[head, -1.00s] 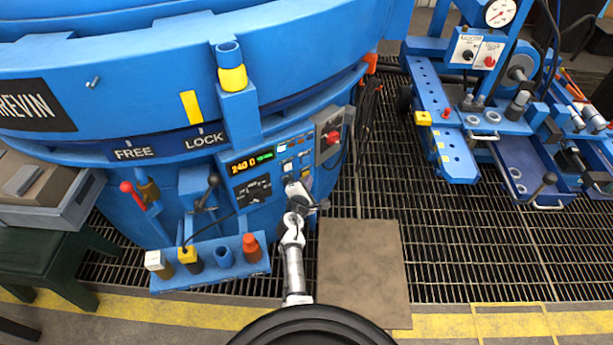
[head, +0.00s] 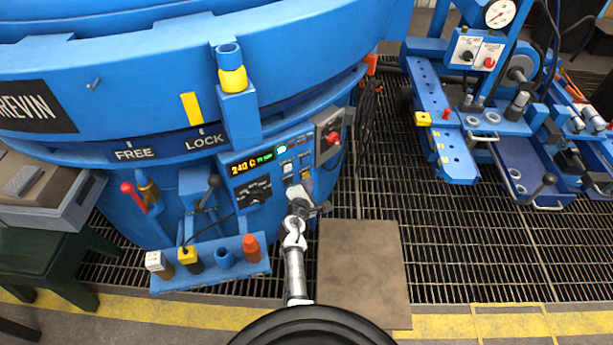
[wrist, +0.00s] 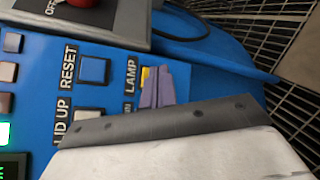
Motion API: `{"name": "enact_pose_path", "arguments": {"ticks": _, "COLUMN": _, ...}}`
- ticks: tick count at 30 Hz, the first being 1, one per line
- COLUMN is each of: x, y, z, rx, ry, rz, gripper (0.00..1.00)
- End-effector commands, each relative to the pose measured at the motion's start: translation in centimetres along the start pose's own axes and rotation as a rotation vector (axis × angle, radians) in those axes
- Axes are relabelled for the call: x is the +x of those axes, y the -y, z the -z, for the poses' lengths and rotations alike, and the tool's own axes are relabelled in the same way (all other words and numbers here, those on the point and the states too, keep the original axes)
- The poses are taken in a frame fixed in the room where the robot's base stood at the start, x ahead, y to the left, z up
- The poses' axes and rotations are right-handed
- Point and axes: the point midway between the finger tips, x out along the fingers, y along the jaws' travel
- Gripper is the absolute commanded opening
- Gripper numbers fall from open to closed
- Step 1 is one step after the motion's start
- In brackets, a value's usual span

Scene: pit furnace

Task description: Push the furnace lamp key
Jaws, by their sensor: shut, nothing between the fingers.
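The yellow lamp key (wrist: 146,76) shows beside the LAMP label in the wrist view, mostly hidden by my fingertips. My gripper (wrist: 160,86) is shut and empty, with its purple-grey fingertips over the key. I cannot tell whether they touch it or whether it is pressed in. In the head view my gripper (head: 304,186) is at the lower right of the blue control panel (head: 262,200), where a small yellow patch shows at the fingertips.
The blue RESET key (wrist: 94,70) and the pale LID UP key (wrist: 88,114) are close beside my fingers. A grey switch box with a red knob (head: 332,137) stands right of the panel. A tool rack (head: 212,268) is at the left. A brown floor plate (head: 363,272) lies at right.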

Motion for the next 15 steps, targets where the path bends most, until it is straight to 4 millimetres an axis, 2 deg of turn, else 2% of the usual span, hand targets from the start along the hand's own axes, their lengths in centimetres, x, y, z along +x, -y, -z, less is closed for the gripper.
{"name": "enact_pose_path", "arguments": {"ticks": 5, "x": -0.5, "y": 0.4, "z": -0.4, "rx": 0.0, "ry": 0.001, "rz": 0.002, "gripper": 0.0}}
{"name": "enact_pose_path", "arguments": {"ticks": 15, "x": -2.9, "y": 2.1, "z": -2.2, "rx": 0.0, "ry": 0.001, "rz": 0.002, "gripper": 0.0}}
